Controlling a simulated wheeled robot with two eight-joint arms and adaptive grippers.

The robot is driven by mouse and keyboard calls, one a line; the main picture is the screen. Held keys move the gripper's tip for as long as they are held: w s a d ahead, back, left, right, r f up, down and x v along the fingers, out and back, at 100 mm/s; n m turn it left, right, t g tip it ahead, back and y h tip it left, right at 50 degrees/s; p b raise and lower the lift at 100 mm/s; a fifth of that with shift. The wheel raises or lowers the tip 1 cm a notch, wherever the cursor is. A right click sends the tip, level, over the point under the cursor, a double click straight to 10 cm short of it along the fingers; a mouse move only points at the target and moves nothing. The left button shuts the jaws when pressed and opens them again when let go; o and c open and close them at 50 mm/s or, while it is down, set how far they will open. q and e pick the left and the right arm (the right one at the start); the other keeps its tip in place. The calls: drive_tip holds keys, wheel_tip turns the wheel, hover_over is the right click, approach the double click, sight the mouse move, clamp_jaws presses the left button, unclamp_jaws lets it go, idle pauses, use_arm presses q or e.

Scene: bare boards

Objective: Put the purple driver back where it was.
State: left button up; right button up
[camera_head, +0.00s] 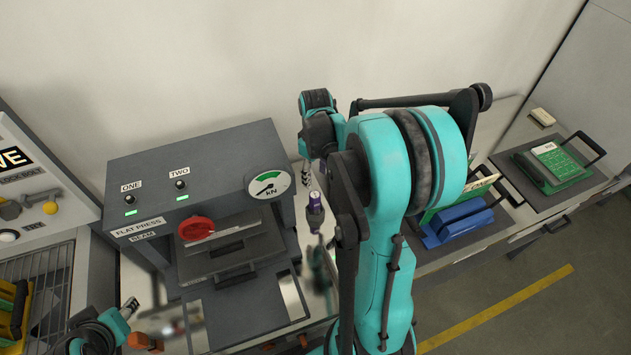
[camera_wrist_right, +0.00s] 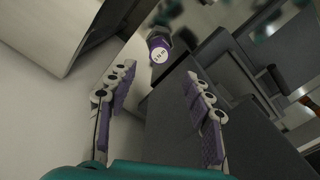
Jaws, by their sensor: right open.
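The purple driver (camera_head: 315,212) stands upright beside the right side of the grey press in the head view. In the right wrist view its purple end with a round white label (camera_wrist_right: 160,52) lies just beyond the fingertips, in line with the gap between them. My right gripper (camera_head: 306,174) is at the driver's back left in the head view, partly hidden by my arm. In the right wrist view the right gripper (camera_wrist_right: 160,80) is open and empty. My left gripper (camera_head: 130,308) shows in part at the lower left; its jaws are unclear.
The grey press (camera_head: 200,163) with a red knob and a dial stands close to the left of the driver. A blue holder (camera_head: 458,225) and a tray with a green device (camera_head: 552,165) lie to the right. A wall closes off the back.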

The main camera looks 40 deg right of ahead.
use_arm(q)
drive_tip(key=shift+r, duration=0.4)
use_arm(e)
wheel_tip(320, 180, up, 3)
drive_tip(key=shift+r, duration=0.1)
